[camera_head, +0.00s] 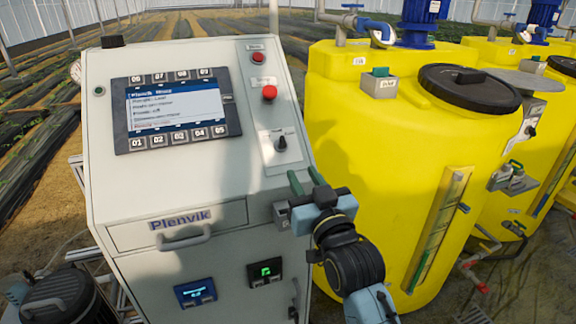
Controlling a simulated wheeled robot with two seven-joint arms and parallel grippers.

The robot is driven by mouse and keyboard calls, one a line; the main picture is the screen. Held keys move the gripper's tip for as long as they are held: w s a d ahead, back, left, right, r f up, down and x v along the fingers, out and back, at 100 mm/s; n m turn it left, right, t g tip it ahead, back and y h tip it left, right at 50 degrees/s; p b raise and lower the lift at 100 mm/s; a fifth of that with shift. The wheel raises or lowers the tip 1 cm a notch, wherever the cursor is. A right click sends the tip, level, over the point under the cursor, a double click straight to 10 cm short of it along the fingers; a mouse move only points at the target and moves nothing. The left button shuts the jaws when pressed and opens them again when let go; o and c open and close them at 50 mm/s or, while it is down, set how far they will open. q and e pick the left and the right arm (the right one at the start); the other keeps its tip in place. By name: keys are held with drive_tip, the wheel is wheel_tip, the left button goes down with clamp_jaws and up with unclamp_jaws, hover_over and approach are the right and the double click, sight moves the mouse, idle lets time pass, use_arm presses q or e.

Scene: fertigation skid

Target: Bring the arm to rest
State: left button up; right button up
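My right gripper (306,179) is in front of the right side of a white control cabinet (150,190), below its rotary switch (281,144). Its two green-tipped fingers point up and stand apart, with nothing seen between them. I cannot tell whether it touches the cabinet. My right arm (350,262) comes up from the bottom, right of centre, in front of the cabinet's right edge and the yellow tank. My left gripper is not in view.
The cabinet carries a screen with keys (176,106), a red button (269,92), a drawer handle (184,238) and two small displays. A yellow tank (365,130) with a black lid (470,90) stands close on the right. Pipes run low at the right.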

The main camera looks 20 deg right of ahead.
drive_tip(key=s+d+f+g, duration=0.1)
drive_tip(key=s+f+g, duration=0.4)
drive_tip(key=f, duration=0.4)
drive_tip(key=s+d+f+g, duration=0.1)
drive_tip(key=s+f+g, duration=0.3)
drive_tip(key=s+f, duration=0.35)
drive_tip(key=s+d+f+n+g, duration=0.1)
drive_tip(key=s+f+g, duration=0.35)
drive_tip(key=s, duration=0.35)
drive_tip(key=s+f+n+g, duration=0.1)
drive_tip(key=s+f+g, duration=0.3)
drive_tip(key=s, duration=0.5)
drive_tip(key=s+d+f+b+x, duration=0.1)
drive_tip(key=s+b+x, duration=0.15)
drive_tip(key=x, duration=1.05)
drive_tip(key=s+b+x, duration=0.1)
drive_tip(key=s+x, duration=0.2)
drive_tip(key=x, duration=1.1)
drive_tip(key=s+d+f+b, duration=0.1)
drive_tip(key=s+f, duration=0.8)
drive_tip(key=f, duration=0.1)
drive_tip(key=s+d+f+g+b, duration=0.1)
drive_tip(key=s+d+f+b, duration=0.1)
drive_tip(key=s+f, duration=0.7)
drive_tip(key=shift+d+f+h+b, duration=0.3)
drive_tip(key=shift+f, duration=0.1)
